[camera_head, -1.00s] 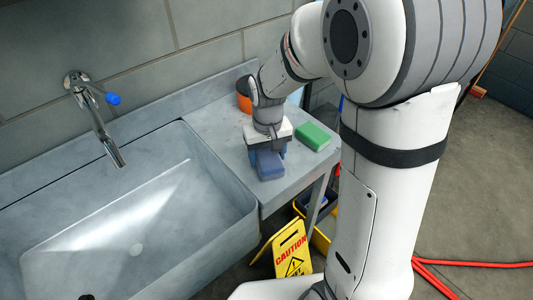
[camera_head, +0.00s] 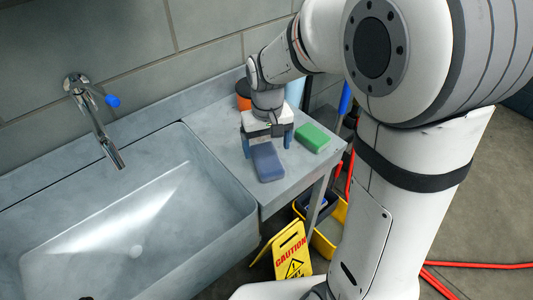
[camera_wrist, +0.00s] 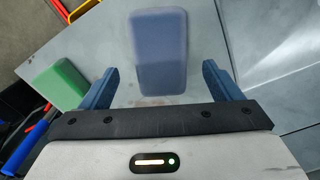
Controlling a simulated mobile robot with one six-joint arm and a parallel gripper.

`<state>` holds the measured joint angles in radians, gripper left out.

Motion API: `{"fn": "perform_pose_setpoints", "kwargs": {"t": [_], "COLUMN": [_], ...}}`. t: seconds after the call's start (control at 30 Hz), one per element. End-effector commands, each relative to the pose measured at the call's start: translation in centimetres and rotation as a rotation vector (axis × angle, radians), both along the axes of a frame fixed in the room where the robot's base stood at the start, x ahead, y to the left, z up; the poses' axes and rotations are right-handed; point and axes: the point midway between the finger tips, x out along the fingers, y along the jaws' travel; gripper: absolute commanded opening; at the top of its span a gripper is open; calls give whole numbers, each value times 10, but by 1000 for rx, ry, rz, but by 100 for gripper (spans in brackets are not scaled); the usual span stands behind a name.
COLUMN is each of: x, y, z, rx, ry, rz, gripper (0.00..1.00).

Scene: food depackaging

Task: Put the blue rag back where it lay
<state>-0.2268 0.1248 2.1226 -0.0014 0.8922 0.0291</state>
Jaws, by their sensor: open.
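The blue rag (camera_head: 267,163), a folded rounded block, lies flat on the grey counter beside the sink. It also shows in the wrist view (camera_wrist: 161,50), ahead of and between my jaws. My gripper (camera_head: 267,137) is just behind the rag, low over the counter. In the wrist view my gripper (camera_wrist: 160,85) has its two blue fingers wide apart, one on each side of the rag's near end, with nothing between them touching it.
A green sponge (camera_head: 313,137) lies right of the rag. An orange pot (camera_head: 243,94) stands behind my gripper. The sink (camera_head: 130,220) is to the left. A yellow caution sign (camera_head: 292,253) and a yellow bucket (camera_head: 322,244) stand below the counter.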

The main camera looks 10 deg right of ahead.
Motion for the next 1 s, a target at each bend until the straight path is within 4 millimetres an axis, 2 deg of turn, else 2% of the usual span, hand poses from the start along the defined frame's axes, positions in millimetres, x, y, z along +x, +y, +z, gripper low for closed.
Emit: {"fn": "perform_pose_setpoints", "kwargs": {"t": [0.03, 0.2, 0.33, 0.53, 0.67, 0.77, 0.9, 1.0], "x": [1, 0, 0, -8, -35, -65, -106, -127], "y": [0, 0, 1, -7, -29, -50, -73, -83], "z": [13, 47, 65, 78, 85, 86, 81, 75], "rx": [1, 1, 1, 3, 11, 18, 23, 23], "ry": [-6, -4, -3, -14, -58, -108, -174, -209], "rz": [0, 1, 1, -11, -49, -90, -143, -171], "gripper": [85, 85, 85, 85, 85, 85, 85, 85]}}
